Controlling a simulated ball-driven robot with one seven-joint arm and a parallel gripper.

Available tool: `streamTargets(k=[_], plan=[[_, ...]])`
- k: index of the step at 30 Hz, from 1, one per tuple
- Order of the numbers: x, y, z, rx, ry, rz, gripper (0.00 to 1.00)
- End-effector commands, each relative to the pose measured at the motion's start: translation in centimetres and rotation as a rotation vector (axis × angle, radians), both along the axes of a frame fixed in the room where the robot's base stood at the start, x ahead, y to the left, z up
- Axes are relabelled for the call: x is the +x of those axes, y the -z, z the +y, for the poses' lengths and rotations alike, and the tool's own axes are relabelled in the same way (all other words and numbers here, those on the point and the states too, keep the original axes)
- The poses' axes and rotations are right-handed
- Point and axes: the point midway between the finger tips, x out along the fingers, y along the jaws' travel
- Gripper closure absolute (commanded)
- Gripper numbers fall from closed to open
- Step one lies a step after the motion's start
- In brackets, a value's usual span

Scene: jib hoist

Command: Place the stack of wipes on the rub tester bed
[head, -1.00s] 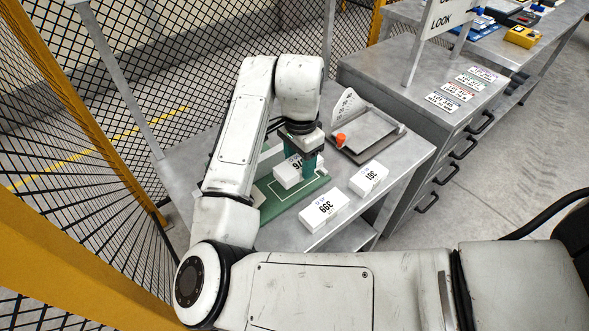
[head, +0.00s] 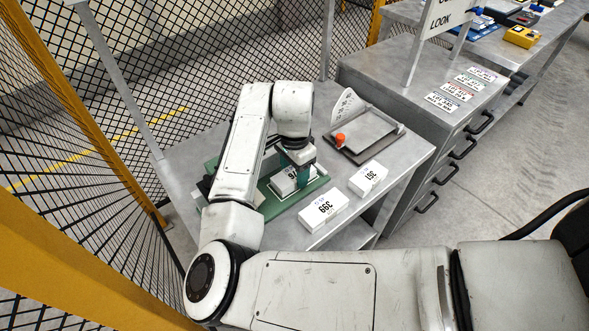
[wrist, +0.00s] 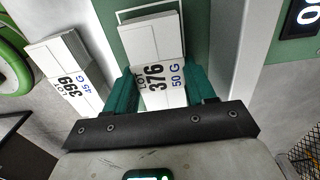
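The stack of wipes (head: 284,182) is a white block labelled LOT 376, 50 G. In the wrist view the stack (wrist: 158,65) is between the teal fingers of my gripper (wrist: 160,92), which look closed against its sides. My gripper (head: 294,168) also shows in the head view, pointing down. The rub tester bed (head: 309,191) is green with a white outline. The stack is over the outlined area, at or very near the bed surface; I cannot tell whether it touches. The outline's far edge (wrist: 147,10) shows beyond the stack. My arm hides part of the tester.
White stacks labelled 399 (head: 324,207) and 361 (head: 368,179) lie on the grey table right of the bed. A dark display (wrist: 300,18) stands beside the bed. Mesh fencing borders the left.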

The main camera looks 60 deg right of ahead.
Motion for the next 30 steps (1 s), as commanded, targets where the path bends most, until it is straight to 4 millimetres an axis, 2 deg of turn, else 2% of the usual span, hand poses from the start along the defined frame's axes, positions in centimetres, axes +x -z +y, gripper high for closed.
streamTargets(k=[1,8,18,23,30], plan=[[0.0,0.0,0.0,0.000,-0.001,0.000,0.42],[0.0,0.0,0.0,0.000,0.000,0.000,0.20],[0.0,-0.7,0.0,-0.001,0.001,-0.001,0.20],[0.1,-3.0,0.0,-0.002,0.001,-0.004,0.20],[0.0,-8.0,-0.1,-0.002,0.001,-0.003,0.20]])
